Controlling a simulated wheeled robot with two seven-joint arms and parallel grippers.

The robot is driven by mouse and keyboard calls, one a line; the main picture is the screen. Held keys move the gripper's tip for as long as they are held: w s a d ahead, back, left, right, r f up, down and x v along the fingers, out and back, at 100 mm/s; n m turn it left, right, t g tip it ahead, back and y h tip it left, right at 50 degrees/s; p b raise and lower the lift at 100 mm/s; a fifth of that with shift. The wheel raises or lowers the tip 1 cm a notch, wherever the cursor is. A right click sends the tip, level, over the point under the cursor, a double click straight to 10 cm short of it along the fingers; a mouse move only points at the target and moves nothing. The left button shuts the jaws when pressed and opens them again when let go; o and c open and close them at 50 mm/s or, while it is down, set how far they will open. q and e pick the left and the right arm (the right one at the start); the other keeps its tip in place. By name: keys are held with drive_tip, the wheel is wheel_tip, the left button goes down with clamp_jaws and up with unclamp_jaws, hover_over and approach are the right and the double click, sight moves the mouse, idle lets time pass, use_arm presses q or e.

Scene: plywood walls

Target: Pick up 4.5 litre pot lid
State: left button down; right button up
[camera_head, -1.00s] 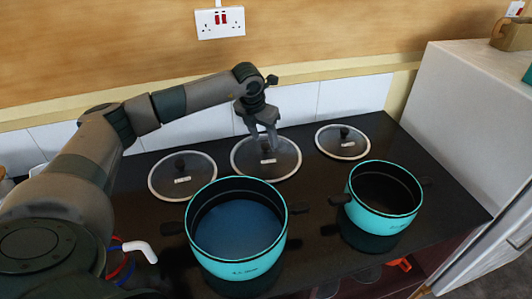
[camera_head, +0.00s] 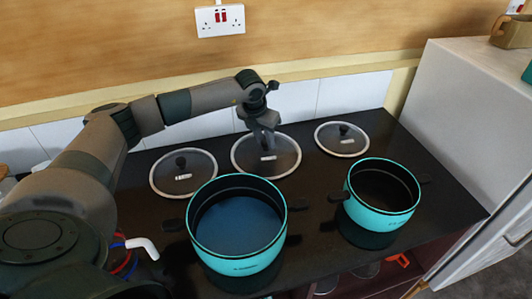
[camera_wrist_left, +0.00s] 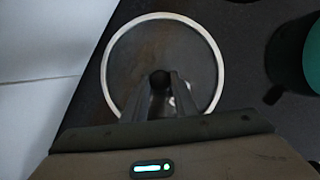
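Three round glass lids with pale rims and dark knobs lie on the black counter, at left (camera_head: 183,186), middle (camera_head: 285,160) and right (camera_head: 342,148). Their labels are too small to read, so I cannot tell which one is the 4.5 litre lid. My left gripper (camera_head: 266,144) is over the middle lid. In the left wrist view its fingers (camera_wrist_left: 161,82) are close in on both sides of that lid's knob, and the lid (camera_wrist_left: 128,50) lies around them. It looks flat on the counter. My right gripper is not in view.
A large teal pot (camera_head: 240,262) stands in front of the left and middle lids, and a smaller teal pot (camera_head: 378,215) stands at right. A white cabinet (camera_head: 450,130) borders the counter at right. The tiled wall (camera_head: 350,93) is close behind the lids.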

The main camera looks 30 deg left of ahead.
sight(265, 142)
use_arm(q)
drive_tip(key=shift+r, duration=0.2)
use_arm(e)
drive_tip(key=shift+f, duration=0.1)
